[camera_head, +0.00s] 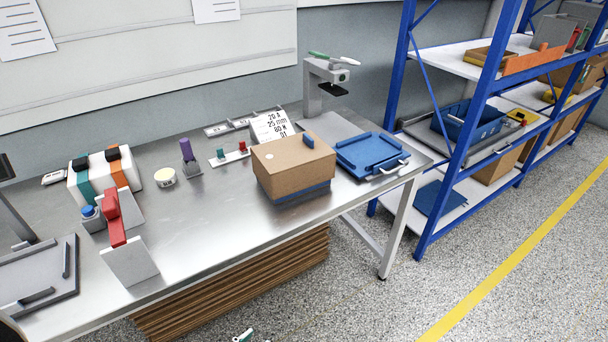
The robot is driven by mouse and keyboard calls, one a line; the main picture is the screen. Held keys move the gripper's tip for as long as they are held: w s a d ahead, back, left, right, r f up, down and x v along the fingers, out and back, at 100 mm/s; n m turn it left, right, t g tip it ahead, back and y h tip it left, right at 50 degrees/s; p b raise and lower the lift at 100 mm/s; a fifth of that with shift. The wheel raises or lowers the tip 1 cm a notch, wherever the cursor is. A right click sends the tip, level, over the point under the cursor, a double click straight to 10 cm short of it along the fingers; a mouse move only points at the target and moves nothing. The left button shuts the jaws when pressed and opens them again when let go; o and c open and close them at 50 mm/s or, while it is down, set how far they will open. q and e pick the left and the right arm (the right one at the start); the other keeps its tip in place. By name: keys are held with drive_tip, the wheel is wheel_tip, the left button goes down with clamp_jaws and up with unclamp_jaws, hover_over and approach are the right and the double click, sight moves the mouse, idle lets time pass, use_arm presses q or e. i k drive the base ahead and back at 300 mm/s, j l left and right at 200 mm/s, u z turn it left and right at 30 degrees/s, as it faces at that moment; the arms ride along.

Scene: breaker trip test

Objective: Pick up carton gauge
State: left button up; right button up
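A brown, carton-like box (292,168) with a blue tab on top and a blue band along its bottom stands upright near the front edge of the steel bench (205,235). It is the thing that best fits the name carton gauge, but I cannot read a label on it. Its top and front side are visible; nothing holds it.
A blue tray (372,150) lies right of the box, and a sign with figures (272,126) stands behind it. Red-handled grey blocks (128,250) stand at the left. A blue-framed shelf (470,130) rises at the right. Bare bench lies left of the box.

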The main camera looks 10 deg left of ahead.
sight(131, 261)
drive_tip(key=l+u, duration=0.15)
drive_tip(key=u, duration=0.2)
drive_tip(key=i+l+u, duration=0.1)
drive_tip(key=u, duration=0.25)
drive_tip(key=l+u, duration=0.3)
drive_tip(key=i+j, duration=0.05)
drive_tip(key=j, duration=0.05)
